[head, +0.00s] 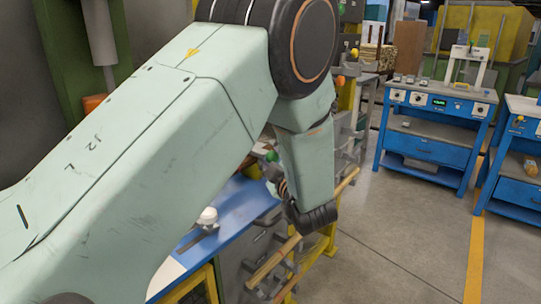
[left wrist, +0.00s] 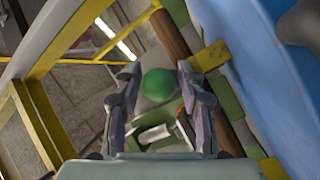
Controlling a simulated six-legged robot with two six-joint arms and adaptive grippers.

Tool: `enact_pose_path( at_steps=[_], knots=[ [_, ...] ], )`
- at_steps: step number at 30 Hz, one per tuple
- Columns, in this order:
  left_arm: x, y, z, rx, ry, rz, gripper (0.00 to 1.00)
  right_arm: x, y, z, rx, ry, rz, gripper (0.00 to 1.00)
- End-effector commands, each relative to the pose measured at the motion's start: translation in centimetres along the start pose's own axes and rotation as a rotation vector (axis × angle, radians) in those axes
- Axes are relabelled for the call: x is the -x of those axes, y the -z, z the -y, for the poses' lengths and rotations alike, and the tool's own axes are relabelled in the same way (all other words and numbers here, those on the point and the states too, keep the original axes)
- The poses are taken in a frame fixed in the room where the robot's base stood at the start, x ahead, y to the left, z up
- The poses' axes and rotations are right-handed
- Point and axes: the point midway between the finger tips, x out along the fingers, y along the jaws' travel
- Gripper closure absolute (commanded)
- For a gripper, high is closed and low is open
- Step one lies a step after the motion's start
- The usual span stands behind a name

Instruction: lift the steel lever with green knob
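A round green knob (left wrist: 158,84) shows in the left wrist view, between the two fingers of my left gripper (left wrist: 157,72). The fingers are apart, with a gap on each side of the knob, so the gripper is open. A pale metal piece (left wrist: 154,134) lies below the knob in that view; I cannot tell whether it is the steel lever. In the head view a green knob (head: 271,156) shows beside my left gripper (head: 277,178), partly hidden by my left arm. The lever's shaft is not clear there. My right gripper is not in view.
A blue bench top (head: 232,205) with a white-topped knob (head: 208,215) lies below my arm. Wooden rods (head: 272,262) and a yellow frame stick out at its right. Blue workbenches (head: 435,130) stand at the back right. The grey floor (head: 390,235) between is clear.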

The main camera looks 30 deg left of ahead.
Motion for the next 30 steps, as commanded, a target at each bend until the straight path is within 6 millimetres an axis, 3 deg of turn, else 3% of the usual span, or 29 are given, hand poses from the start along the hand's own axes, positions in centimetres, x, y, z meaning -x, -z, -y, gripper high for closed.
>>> enact_pose_path(
  at_steps=[5,19,30],
  knots=[
    [0.15,-0.01,0.01,0.000,0.000,0.000,0.61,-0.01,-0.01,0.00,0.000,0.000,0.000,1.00],
    [-0.03,-0.02,-0.05,0.000,-0.001,0.000,1.00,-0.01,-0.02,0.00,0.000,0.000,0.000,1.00],
    [-0.17,0.00,-0.18,-0.001,-0.004,0.000,1.00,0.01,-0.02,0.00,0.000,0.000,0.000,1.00]
  ],
)
